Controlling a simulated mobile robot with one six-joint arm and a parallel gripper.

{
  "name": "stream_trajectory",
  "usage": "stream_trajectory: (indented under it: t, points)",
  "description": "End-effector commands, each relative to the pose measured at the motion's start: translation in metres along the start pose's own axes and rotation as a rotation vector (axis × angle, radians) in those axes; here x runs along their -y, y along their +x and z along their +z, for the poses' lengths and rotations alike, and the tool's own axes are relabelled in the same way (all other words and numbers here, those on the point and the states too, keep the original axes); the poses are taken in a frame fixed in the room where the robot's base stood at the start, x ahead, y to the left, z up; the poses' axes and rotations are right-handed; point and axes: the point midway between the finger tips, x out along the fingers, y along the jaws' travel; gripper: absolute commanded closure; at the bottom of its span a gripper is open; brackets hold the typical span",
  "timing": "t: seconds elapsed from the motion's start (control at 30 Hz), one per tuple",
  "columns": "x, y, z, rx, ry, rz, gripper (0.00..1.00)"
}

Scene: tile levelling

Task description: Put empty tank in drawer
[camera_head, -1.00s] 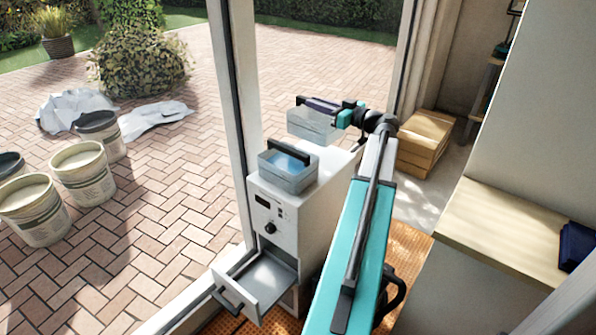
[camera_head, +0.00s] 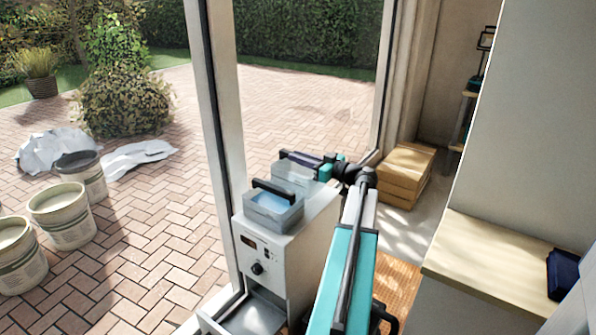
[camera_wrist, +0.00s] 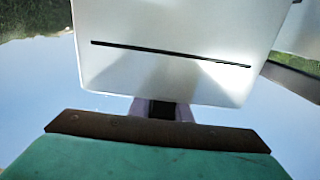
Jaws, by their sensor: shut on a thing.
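A clear grey tank (camera_head: 290,174) hangs by its dark handle from my gripper (camera_head: 318,162). My gripper is shut on it. The tank is behind a second grey tank (camera_head: 273,214), which holds blue liquid and sits upright on top of a white machine (camera_head: 278,255). The near tank hides part of the held one, so I cannot tell if the held one touches the machine. The drawer (camera_head: 252,316) low on the machine's front is pulled open; its visible floor is bare and its front is cut off. In the wrist view, a pale panel fills the upper middle.
A door frame post (camera_head: 213,110) stands just left of the machine. Wooden boxes (camera_head: 406,178) are at the back right, and a wooden-topped counter (camera_head: 490,262) is at right. Several buckets (camera_head: 62,215) stand on the paving outside.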

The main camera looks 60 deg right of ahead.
Motion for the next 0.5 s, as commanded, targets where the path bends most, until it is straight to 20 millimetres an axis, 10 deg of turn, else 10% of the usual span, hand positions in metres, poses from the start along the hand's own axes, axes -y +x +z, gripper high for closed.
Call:
stream_trajectory:
  t: [0.5]
  points:
    - [0.0005, 0.0008, 0.0093, -0.001, 0.0, -0.001, 1.0]
